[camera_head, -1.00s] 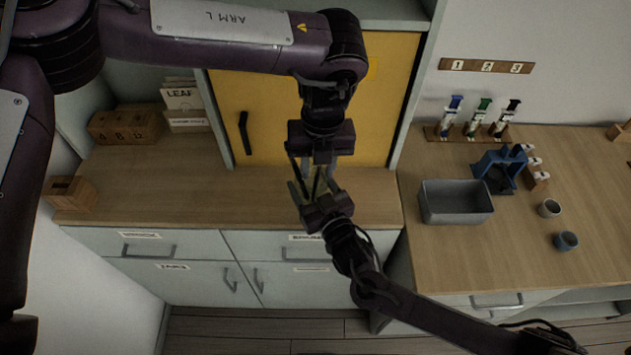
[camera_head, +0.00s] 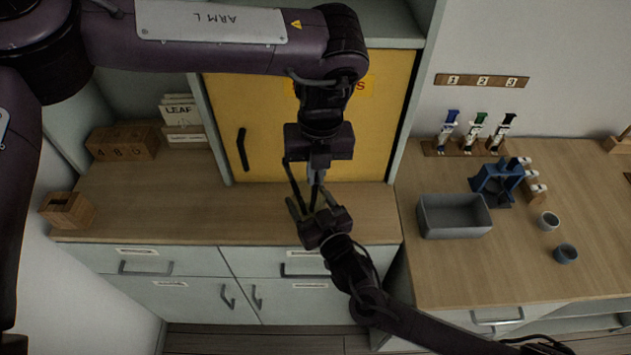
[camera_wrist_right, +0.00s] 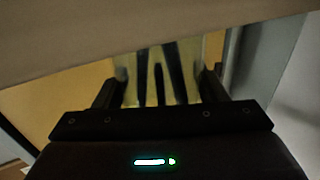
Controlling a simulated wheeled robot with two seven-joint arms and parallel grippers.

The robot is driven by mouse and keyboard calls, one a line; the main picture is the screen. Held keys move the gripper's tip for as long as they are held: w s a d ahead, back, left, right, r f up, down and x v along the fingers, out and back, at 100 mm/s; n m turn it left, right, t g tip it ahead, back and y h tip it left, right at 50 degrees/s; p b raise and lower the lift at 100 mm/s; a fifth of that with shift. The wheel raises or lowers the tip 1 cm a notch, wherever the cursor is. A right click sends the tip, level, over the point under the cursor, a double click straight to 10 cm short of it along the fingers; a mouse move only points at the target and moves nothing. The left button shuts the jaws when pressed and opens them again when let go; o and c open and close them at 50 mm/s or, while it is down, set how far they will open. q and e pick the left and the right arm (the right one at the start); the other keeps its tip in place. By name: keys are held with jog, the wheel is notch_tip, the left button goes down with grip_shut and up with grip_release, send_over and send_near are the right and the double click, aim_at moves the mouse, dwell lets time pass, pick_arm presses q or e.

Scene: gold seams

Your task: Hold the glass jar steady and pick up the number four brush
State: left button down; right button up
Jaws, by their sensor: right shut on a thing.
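My right gripper (camera_head: 312,208) comes up from the lower right, in front of the yellow door and above the counter's front part. In the right wrist view its fingers (camera_wrist_right: 160,92) are shut on a pale, see-through thing that looks like the glass jar (camera_wrist_right: 154,62). Dark upright strips show in or behind the jar; I cannot tell whether they are brushes or my other fingers. My left gripper (camera_head: 305,187) points down just above the right one, its fingers apart. In the head view the jar is hardly visible between the grippers, and no brush number can be read.
Behind the grippers is a yellow cabinet door (camera_head: 262,115). Wooden blocks (camera_head: 122,142) and a small wooden box (camera_head: 68,210) stand on the left counter (camera_head: 180,205). A grey bin (camera_head: 455,216), blue stand (camera_head: 495,182) and two cups (camera_head: 566,253) are on the right counter.

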pick_arm(q)
notch_tip(320, 180, up, 7)
jog(key=shift+r, duration=0.1)
pick_arm(e)
jog(key=o, duration=1.2)
